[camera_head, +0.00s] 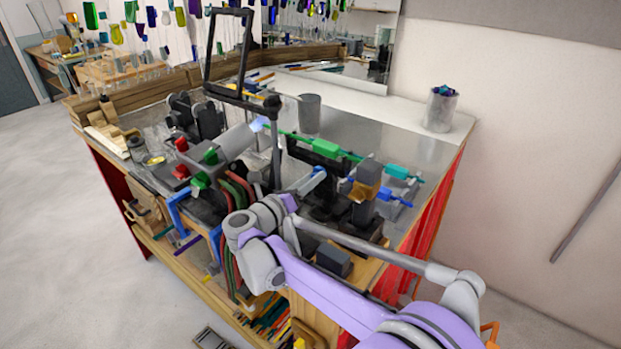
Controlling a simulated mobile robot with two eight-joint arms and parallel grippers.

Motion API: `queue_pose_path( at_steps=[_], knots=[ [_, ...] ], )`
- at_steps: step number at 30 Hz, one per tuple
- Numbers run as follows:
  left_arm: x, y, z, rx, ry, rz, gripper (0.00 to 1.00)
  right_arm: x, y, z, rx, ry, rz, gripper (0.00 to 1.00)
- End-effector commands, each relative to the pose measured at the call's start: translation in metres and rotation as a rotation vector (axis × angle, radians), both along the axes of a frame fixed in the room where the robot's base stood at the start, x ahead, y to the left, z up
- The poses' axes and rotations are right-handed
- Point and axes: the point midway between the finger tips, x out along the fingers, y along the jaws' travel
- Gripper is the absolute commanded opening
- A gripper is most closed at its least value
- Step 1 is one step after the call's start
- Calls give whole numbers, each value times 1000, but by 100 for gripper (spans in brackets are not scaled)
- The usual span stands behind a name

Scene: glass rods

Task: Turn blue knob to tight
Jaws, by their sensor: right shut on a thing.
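My right arm comes in from the lower right and bends back over the near edge of the bench. Its gripper (305,190) is small and partly hidden by its own wrist, beside the dark fixtures in the middle of the bench. It is shut on a small blue piece, the blue knob (318,175), which shows just beyond the wrist. The knob's turn angle and any marking are too small to read. My left gripper is not in view.
A torch (238,141) with red and green knobs stands left of the gripper. Green (325,147) and teal (397,171) pieces on rods lie to the right. A black frame (207,60) rises behind.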

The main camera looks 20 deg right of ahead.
Motion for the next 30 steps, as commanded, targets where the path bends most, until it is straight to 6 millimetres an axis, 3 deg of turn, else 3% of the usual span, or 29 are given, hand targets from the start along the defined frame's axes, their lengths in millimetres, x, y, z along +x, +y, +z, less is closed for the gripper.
queue_pose_path(
  at_steps=[15, 30],
  knots=[
    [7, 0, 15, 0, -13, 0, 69, 0, 0, 1, 257, -329, 0, 0],
    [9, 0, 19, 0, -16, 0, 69, 0, 0, 0, 340, -435, 0, 0]
  ],
)
